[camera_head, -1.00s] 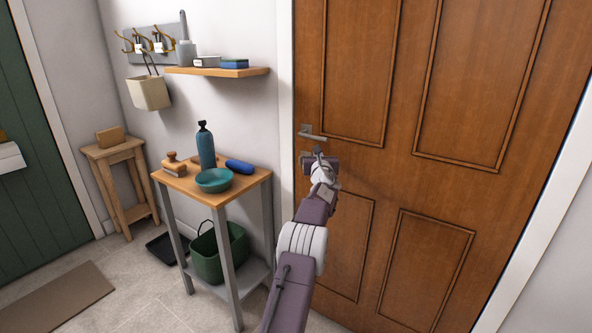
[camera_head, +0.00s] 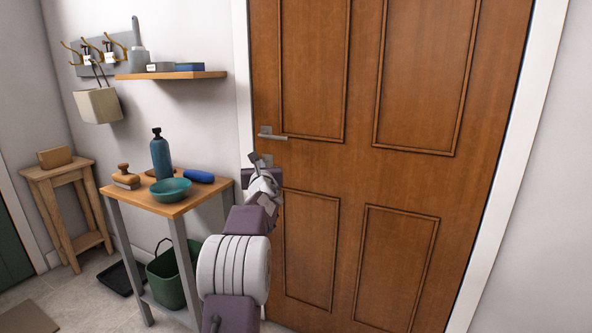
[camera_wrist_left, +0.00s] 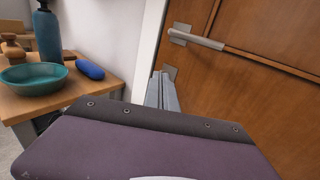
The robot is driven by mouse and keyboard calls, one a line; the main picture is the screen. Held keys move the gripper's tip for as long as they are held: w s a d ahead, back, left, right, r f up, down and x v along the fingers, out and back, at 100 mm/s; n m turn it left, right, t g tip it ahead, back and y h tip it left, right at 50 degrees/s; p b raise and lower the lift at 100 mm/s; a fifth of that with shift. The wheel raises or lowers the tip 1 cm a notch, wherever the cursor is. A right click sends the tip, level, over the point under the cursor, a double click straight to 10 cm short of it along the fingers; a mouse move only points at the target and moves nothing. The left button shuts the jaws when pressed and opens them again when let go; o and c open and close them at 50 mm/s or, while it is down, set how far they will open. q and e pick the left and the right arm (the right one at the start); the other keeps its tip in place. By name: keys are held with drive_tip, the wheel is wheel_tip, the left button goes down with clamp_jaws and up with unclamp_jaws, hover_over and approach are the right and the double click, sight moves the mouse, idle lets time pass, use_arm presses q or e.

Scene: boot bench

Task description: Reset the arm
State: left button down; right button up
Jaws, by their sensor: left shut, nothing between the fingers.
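My left gripper (camera_head: 253,158) is shut and empty, raised in front of the left edge of the brown wooden door (camera_head: 340,170). Its closed fingers (camera_wrist_left: 163,92) show in the left wrist view, with the door's lever handle (camera_wrist_left: 197,37) beyond them and to the right. In the head view the handle (camera_head: 270,134) is just above the gripper, and the two look apart. My left arm rises from the bottom centre and partly covers the door's lower left. My right gripper is in neither view.
Left of the arm stands a bench (camera_head: 172,208) with a teal bowl (camera_head: 170,190), blue bottle (camera_head: 161,155), brush (camera_head: 125,179) and blue roll (camera_head: 199,176). A green bucket (camera_head: 166,280) is beneath. Above are a shelf (camera_head: 172,75) and hooks with a hanging pot (camera_head: 99,106). A stool (camera_head: 60,195) stands further left.

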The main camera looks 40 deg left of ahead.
use_arm(q)
drive_tip(key=shift+w, duration=0.1)
drive_tip(key=w+d+t+h, duration=0.2)
drive_tip(key=w+d+h, duration=0.2)
drive_tip(key=d, duration=1.1)
drive_tip(key=s+d+f+n+g+h, duration=0.2)
drive_tip(key=s+d+f+n, duration=0.2)
drive_tip(key=d+f, duration=0.3)
drive_tip(key=s+d+f+n+g+h, duration=0.1)
drive_tip(key=s+d+f+n+g, duration=0.25)
drive_tip(key=f, duration=0.55)
drive_tip(key=s+d+f+n+g+h, duration=0.25)
drive_tip(key=s+d+f+n, duration=0.25)
drive_tip(key=s+f+n, duration=0.3)
drive_tip(key=s+d+f+n+g+h, duration=0.25)
drive_tip(key=s+d+f+n, duration=0.25)
drive_tip(key=s, duration=0.5)
drive_tip(key=s+d+f+n+g+h, duration=0.1)
drive_tip(key=s+d+f+n+g, duration=0.2)
drive_tip(key=s+d+f+n, duration=0.4)
wheel_tip(320, 180, up, 34)
drive_tip(key=s+a+p, duration=0.1)
drive_tip(key=p, duration=3.2)
drive_tip(key=shift+a+f, duration=0.25)
drive_tip(key=shift+a, duration=0.05)
